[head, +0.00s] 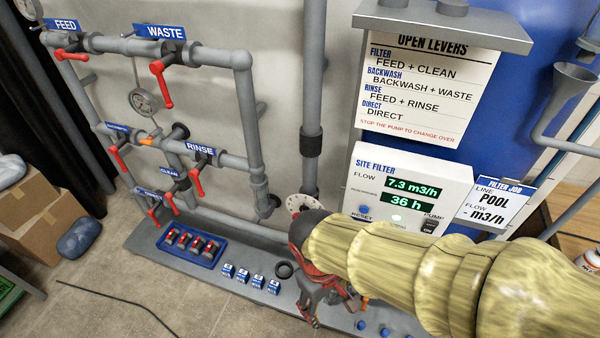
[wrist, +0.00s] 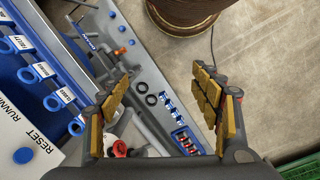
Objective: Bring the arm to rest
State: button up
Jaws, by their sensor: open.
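My gripper (head: 325,298) is in the lower middle of the head view, in front of the pipe stand's base and below the site filter panel (head: 410,192). My own arm, in a pale yellow ribbed cover, reaches to it from the right and hides part of the base. In the wrist view, my gripper (wrist: 162,88) has its two yellow-padded fingers wide apart. Nothing is between them; the stand's base (wrist: 138,55) and floor show beyond. I see no contact with anything.
Pipes with red levers, such as WASTE (head: 162,84) and RINSE (head: 196,180), stand at left. A blue tray (head: 213,262) and small labelled blocks lie on the base. The panel reads 7.3 m3/h and 36 h. Open floor (head: 130,300) lies lower left.

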jog(key=w+d+r+m+t+y, duration=0.1)
jog(key=d+r+m+t, duration=0.4)
jog(key=d+r, duration=0.7)
jog(key=shift+w+d+r+m+t+y, duration=0.35)
jog(key=shift+r+m, duration=1.05)
jog(key=shift+r, duration=0.5)
dwell(1.9)
